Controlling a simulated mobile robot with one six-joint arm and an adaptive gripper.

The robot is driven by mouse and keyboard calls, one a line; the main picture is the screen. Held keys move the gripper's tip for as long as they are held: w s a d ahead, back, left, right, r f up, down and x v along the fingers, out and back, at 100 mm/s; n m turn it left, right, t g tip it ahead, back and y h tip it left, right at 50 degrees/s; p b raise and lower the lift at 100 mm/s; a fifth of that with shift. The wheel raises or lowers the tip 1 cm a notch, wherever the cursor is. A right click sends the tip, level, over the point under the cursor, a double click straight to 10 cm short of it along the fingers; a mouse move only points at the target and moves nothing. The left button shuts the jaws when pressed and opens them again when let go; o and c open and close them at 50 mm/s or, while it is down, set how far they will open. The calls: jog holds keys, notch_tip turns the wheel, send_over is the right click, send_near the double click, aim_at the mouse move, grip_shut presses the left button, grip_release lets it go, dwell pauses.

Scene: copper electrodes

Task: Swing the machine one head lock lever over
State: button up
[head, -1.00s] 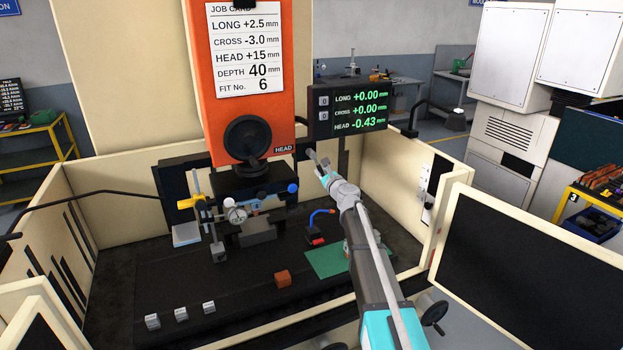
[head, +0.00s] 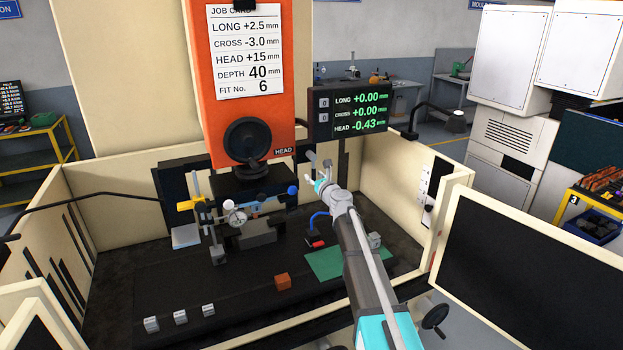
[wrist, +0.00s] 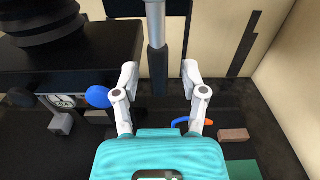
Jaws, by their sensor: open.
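The orange machine head (head: 197,120) stands upright with a job card, a black round dial and the label HEAD. A rod-like lever (wrist: 157,62), grey above with a darker lower end, hangs between my fingers in the wrist view. It looks like the head lock lever; its pale end (head: 310,157) seems to show right of the head in the head view. My gripper (head: 318,169) is open and empty, one finger on each side of the lever. In the wrist view my gripper (wrist: 160,72) shows clear gaps to the rod on both sides.
A readout (head: 347,116) shows HEAD -0.43 mm. A blue ball (wrist: 97,97) on the dial-gauge stand is close left of my gripper. Below are a blue-hosed nozzle (head: 318,226), a copper block (head: 283,281) and a green mat (head: 322,264). Cream walls (head: 400,188) enclose the tank.

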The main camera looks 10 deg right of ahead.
jog(key=v, duration=0.6)
dwell(0.6)
jog(key=shift+s, duration=0.1)
jog(key=v, duration=1.1)
jog(key=shift+s+d, duration=0.15)
jog(key=shift+s, duration=0.2)
